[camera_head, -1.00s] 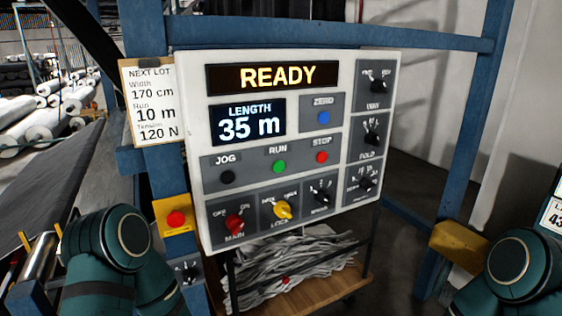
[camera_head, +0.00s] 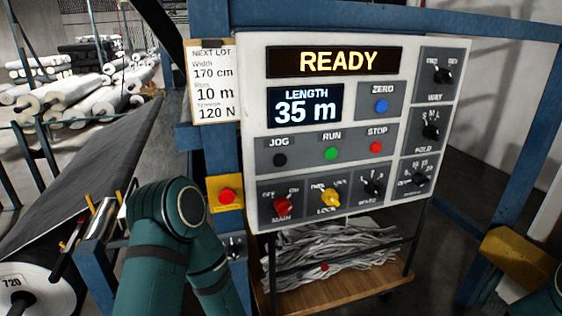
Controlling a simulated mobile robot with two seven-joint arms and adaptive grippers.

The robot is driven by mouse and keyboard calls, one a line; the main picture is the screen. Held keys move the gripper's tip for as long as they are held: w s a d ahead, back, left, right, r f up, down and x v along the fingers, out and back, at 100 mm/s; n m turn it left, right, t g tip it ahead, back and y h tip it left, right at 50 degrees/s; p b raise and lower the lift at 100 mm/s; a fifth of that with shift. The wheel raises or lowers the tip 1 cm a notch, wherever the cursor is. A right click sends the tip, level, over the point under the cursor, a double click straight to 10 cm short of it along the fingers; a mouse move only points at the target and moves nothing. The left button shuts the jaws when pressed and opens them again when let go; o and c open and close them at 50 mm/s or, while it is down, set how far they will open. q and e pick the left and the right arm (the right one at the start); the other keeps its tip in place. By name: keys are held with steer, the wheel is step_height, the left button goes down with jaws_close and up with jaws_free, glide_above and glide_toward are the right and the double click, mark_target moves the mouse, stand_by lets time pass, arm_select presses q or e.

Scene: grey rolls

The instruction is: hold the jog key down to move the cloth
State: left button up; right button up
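The white control panel (camera_head: 350,235) faces me in the head view, with its display reading READY (camera_head: 338,61) and the length screen (camera_head: 305,107) reading 35 m. The black jog key (camera_head: 280,160) sits under the word JOG, left of the green run key (camera_head: 331,153) and the red stop key (camera_head: 376,147). Nothing touches the jog key. Dark cloth (camera_head: 90,165) stretches along the machine at the left. My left arm shows in front, below and left of the panel, but its gripper is not visible. Only a sliver of my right arm shows at the lower right edge; its gripper is out of view.
A red button on a yellow box (camera_head: 227,195) is on the blue post left of the panel. A lot card (camera_head: 213,85) hangs above it. A wooden cart (camera_head: 335,285) with grey strips stands below the panel. A yellow block (camera_head: 515,255) is at the right.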

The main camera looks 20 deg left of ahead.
arm_select(q)
jaws_close()
stand_by(1.4)
